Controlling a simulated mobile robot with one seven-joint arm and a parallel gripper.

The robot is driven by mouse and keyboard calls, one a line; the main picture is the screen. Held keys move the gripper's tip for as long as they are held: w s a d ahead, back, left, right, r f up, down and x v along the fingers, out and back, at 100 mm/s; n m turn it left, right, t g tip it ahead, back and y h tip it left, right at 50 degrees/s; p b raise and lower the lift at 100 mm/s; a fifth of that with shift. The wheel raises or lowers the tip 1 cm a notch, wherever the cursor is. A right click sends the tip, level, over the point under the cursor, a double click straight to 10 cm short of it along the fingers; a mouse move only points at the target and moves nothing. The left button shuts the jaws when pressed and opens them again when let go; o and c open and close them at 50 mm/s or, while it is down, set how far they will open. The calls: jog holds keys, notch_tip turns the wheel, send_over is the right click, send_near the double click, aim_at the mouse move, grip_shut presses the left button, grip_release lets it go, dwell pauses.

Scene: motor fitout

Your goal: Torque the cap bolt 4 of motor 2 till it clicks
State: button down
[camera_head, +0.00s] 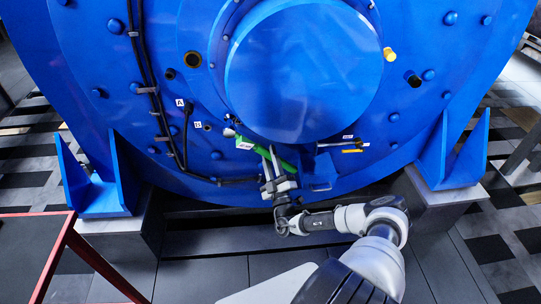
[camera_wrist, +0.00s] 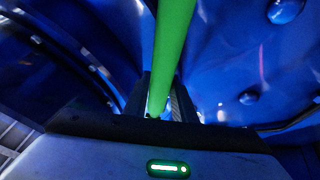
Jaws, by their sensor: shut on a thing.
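The large blue motor (camera_head: 130,60) fills the head view, with a round blue cap (camera_head: 303,75) at its middle. A green-handled wrench (camera_head: 287,166) slants below the cap. Its metal head (camera_head: 229,132) is at the cap's lower-left edge; whether it sits on a bolt there is too small to tell. My gripper (camera_head: 272,158) is shut on the green handle. The handle also shows in the wrist view (camera_wrist: 174,45), running down between my fingers (camera_wrist: 160,105). No motor or bolt numbers are readable.
A small blue box (camera_head: 322,173) sticks out right of my gripper. Black cables (camera_head: 143,70) run down the motor's left face. Blue support brackets (camera_head: 97,190) flank the motor. A red-edged table (camera_head: 62,250) stands at the lower left. A green light (camera_wrist: 168,169) glows in the wrist view.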

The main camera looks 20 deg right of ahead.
dwell(0.3)
jog(key=shift+w+a+f+m+h, duration=0.3)
jog(key=shift+a+f+m+h, duration=0.4)
jog(key=shift+m, duration=0.5)
jog(key=shift+a+f, duration=0.1)
jog(key=shift+a, duration=0.05)
jog(key=shift+w+a+f+m+h, duration=0.15)
jog(key=shift+a+f+m+h, duration=0.2)
jog(key=shift+a+m, duration=0.25)
jog(key=shift+w+a+f+m+h, duration=0.15)
jog(key=shift+a+f+m+h, duration=0.2)
jog(key=shift+m, duration=0.35)
jog(key=shift+r, duration=0.1)
